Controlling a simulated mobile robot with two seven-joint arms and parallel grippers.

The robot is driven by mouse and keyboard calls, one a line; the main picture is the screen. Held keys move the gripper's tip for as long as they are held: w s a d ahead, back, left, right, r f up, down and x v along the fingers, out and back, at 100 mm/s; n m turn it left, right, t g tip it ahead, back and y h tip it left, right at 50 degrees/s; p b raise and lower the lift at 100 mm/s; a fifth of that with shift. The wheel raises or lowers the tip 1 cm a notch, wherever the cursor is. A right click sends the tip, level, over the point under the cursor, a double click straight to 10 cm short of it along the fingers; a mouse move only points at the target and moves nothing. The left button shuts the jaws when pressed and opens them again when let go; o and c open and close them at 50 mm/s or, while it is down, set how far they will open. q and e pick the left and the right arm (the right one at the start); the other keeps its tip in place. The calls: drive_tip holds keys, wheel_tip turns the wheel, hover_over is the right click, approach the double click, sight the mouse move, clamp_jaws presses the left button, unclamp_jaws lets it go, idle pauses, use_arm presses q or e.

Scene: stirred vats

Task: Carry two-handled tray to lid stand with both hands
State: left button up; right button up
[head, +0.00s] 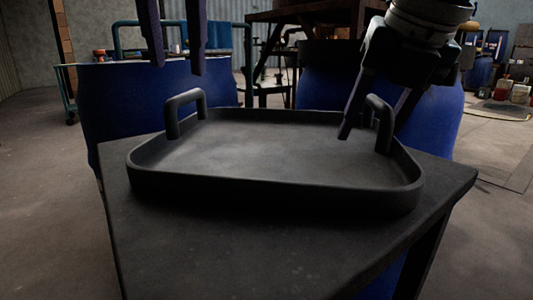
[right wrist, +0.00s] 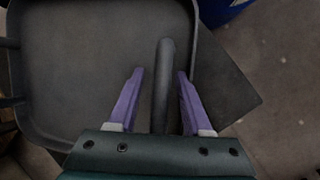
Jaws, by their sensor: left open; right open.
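The dark two-handled tray (head: 275,190) lies flat and empty on a dark table. Its left handle (head: 183,103) and right handle (head: 386,122) rise from opposite sides. My left gripper (head: 178,70) is open and empty, above and behind the left handle; only its fingers show. My right gripper (head: 371,134) is open at the right handle, with one finger on each side of it. In the right wrist view the handle (right wrist: 163,85) stands between the open fingers (right wrist: 160,72), with gaps on both sides. I cannot pick out the lid stand.
The dark table (head: 240,240) has bare top in front of the tray. Blue vats (head: 115,110) stand close behind it, another at right (head: 445,120). A teal cart frame (head: 70,95) stands at the left. Containers (head: 510,92) sit on the floor far right. Floor at left is clear.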

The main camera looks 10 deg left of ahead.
drive_tip(key=shift+r, duration=0.3)
drive_tip(key=v, duration=1.1)
drive_tip(key=shift+s+r, duration=0.2)
drive_tip(key=shift+s, duration=0.05)
